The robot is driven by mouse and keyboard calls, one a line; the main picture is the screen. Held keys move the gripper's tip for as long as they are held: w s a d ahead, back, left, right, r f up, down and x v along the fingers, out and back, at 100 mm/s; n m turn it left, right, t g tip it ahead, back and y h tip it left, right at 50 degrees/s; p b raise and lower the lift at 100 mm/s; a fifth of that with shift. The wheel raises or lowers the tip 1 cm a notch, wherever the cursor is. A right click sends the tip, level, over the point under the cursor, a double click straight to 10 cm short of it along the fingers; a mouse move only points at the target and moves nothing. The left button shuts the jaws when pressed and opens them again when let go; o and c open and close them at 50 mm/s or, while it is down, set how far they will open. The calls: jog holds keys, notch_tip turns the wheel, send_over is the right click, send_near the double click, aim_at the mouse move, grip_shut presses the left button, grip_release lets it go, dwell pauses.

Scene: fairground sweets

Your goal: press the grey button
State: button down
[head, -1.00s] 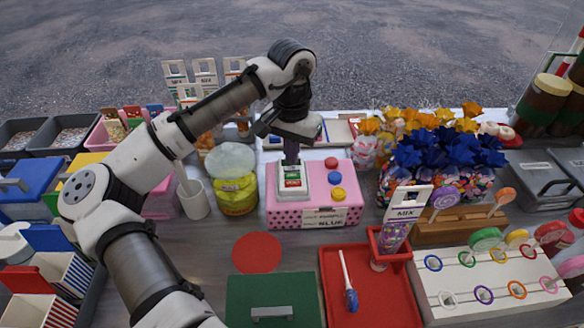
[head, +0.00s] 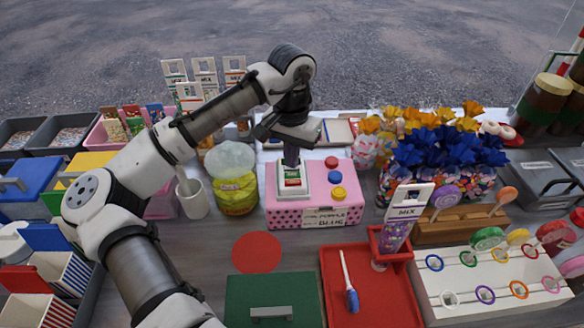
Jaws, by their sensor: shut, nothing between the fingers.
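A pink polka-dotted box (head: 285,216) stands in the middle of the table. On its right side are a red button (head: 331,162), a blue button (head: 335,177) and a yellow button (head: 337,193). On its left side is a white raised frame (head: 309,184) with a small green, white and red panel (head: 292,180). I cannot make out a grey button; my gripper covers part of the frame's back. My gripper (head: 291,164) is shut and empty, pointing down at the frame, just above or touching it; I cannot tell which.
A yellow-labelled jar (head: 236,196) and a white cup (head: 193,200) stand left of the box. Bags with blue bows (head: 440,150) stand to the right. In front lie a red disc (head: 257,252), a green lid (head: 273,290) and a red tray (head: 375,300).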

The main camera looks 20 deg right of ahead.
jog(key=shift+f, duration=0.3)
jog(key=shift+r, duration=0.1)
notch_tip(320, 180, up, 5)
jog(key=p, duration=0.5)
jog(key=shift+r, duration=0.15)
notch_tip(320, 180, up, 3)
jog(key=shift+f+p, duration=0.2)
jog(key=shift+p, duration=0.25)
